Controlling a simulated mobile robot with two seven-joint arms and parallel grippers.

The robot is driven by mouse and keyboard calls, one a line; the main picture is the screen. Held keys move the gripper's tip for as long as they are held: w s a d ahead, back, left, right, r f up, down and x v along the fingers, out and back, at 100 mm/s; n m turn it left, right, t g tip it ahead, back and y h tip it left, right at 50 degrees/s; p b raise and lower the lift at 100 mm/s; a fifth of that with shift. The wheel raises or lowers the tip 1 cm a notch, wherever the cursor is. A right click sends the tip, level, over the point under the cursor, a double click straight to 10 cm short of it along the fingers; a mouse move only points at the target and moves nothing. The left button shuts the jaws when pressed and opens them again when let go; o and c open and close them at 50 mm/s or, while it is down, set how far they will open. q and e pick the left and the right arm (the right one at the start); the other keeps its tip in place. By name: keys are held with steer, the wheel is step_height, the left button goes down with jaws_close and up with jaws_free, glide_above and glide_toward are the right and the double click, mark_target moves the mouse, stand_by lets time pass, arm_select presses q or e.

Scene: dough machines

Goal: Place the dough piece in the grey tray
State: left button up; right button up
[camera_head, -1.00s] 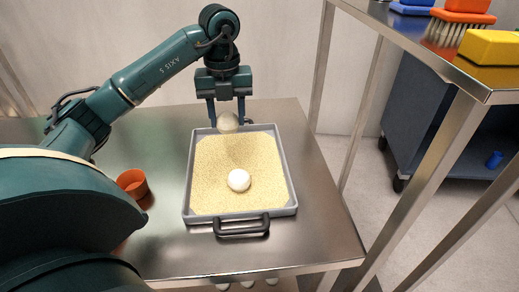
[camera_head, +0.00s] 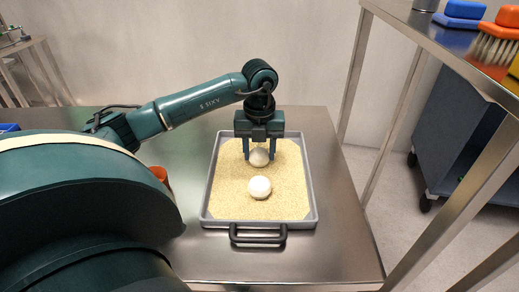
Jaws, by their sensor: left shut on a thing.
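The grey tray (camera_head: 311,190) lies on the steel table with a black handle at its near side and a layer of yellow grain inside. My left gripper (camera_head: 259,158) points down over the far half of the tray, shut on a pale dough piece (camera_head: 259,157). The held piece is at or just above the grain; I cannot tell whether it touches. A second white dough piece (camera_head: 260,188) rests on the grain nearer the handle, just in front of the held one. My right gripper is not in view.
The steel table (camera_head: 330,250) has free room right of the tray. An orange cup (camera_head: 160,174) is partly hidden behind my left arm. A steel shelf (camera_head: 450,50) at the right carries brushes, with a dark blue cart (camera_head: 455,130) beyond it.

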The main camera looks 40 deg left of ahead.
mark_target(259, 149)
arm_select(q)
steer(key=shift+r, duration=0.1)
steer(key=shift+f, duration=0.2)
steer(key=o, duration=1)
step_height(259, 149, up, 12)
steer(key=shift+r+p, duration=0.2)
steer(key=shift+p, duration=0.35)
